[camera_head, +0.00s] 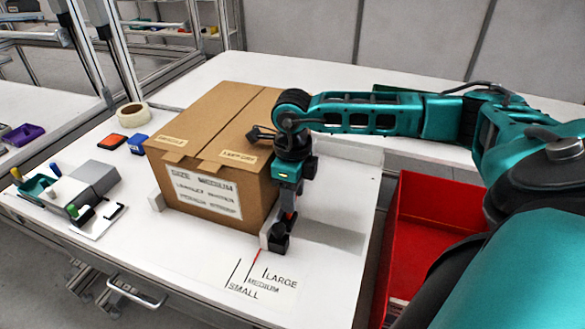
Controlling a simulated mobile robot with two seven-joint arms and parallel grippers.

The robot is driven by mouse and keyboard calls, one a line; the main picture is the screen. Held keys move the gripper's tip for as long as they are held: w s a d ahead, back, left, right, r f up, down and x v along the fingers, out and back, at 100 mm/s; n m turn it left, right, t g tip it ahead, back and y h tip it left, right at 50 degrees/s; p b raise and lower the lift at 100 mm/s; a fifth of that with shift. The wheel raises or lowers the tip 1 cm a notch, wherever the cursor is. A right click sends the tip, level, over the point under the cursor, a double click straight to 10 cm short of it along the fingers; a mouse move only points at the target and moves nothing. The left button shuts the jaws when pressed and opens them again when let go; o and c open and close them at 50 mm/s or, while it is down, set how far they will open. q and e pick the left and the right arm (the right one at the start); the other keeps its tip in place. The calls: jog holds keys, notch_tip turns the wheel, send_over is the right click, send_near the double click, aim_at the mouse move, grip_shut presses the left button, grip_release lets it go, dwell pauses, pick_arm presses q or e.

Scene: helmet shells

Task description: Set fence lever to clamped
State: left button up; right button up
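My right gripper (283,232) points down at the right side of the cardboard box, its fingertips close to a dark knob-like part (277,243). This part sits by a white fence block (266,234) at the box's front right corner. I take the dark part for the fence lever, but its position is unclear. The gripper and arm hide much of the fence, and I cannot tell if the fingers are closed. A red line (256,256) lies near the MEDIUM mark of the printed size scale (262,279). My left gripper is not in view.
The cardboard box (215,137), labelled SIZE MEDIUM, stands on the white table (335,270). A small white block (155,201) is at its left corner. A red bin (438,215) is at the right. A tape roll (133,115) and a grey device (93,177) are at the left.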

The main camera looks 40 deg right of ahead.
grip_shut()
